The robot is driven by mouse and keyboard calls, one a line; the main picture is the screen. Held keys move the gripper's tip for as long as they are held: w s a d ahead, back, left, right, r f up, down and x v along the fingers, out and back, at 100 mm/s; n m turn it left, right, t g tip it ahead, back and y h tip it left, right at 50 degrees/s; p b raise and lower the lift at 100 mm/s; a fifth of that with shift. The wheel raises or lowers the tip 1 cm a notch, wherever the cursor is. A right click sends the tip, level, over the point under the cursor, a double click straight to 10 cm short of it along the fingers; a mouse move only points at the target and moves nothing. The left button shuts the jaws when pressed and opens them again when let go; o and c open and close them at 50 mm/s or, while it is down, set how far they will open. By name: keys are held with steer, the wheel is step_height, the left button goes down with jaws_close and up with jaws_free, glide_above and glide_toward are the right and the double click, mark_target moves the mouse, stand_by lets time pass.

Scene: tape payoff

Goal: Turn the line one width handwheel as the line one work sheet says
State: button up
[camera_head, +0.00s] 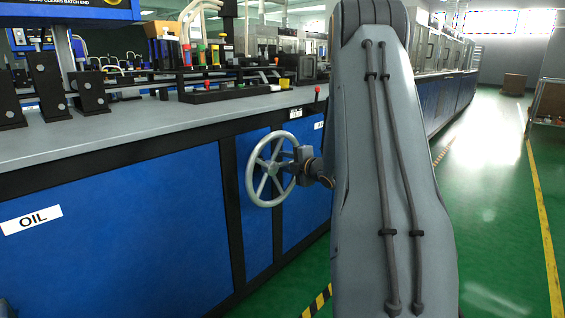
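A pale grey spoked handwheel (272,168) stands upright on the blue front of the line bench, in the middle of the view. My gripper (302,160) is at the right side of the wheel's rim, beside or touching it. Which of the two I cannot tell. My forearm covers much of the view to the right of the wheel and partly hides the gripper. The fingers are too small and dark to show whether they are open or shut. I cannot make out a work sheet.
The grey bench top (130,140) carries dark fixtures and machine parts. A white OIL label (31,220) is on the blue panel at the left. Green floor (495,200) with a yellow line lies open to the right. A wire cart (547,105) stands at the right edge.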

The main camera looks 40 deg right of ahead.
steer(key=s+r+p, duration=0.1)
steer(key=s+p, duration=0.1)
steer(key=s, duration=0.5)
steer(key=shift+s+r, duration=0.15)
steer(key=shift+s, duration=0.2)
steer(key=shift+d, duration=0.1)
